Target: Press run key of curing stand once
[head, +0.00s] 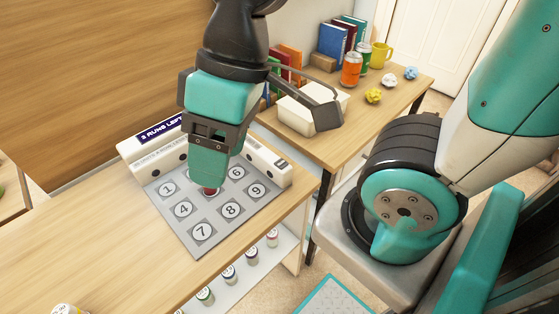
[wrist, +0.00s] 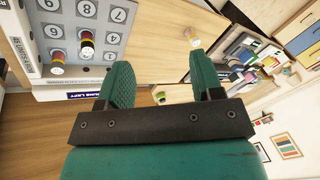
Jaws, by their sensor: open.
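The curing stand is a white housing (head: 268,164) behind a grey panel (head: 222,222) of numbered circles. A purple display (head: 162,129) on it reads "3 RUNS LEFT". My gripper (head: 209,182) hangs over the panel's back middle and hides part of the panel and housing. In the wrist view my gripper (wrist: 158,62) has its two teal fingers apart with nothing between them. The grey panel (wrist: 112,45) shows there at upper left, with one vial (wrist: 86,43) and another (wrist: 57,62) on it. I cannot make out which part is the run key.
Several vials (head: 251,256) stand on a white shelf below the table edge. A second table (head: 330,150) at the back right holds a white box (head: 298,112), books (head: 331,40), an orange can (head: 351,69), a yellow mug (head: 382,54) and crumpled paper (head: 373,96). The front left tabletop is mostly clear.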

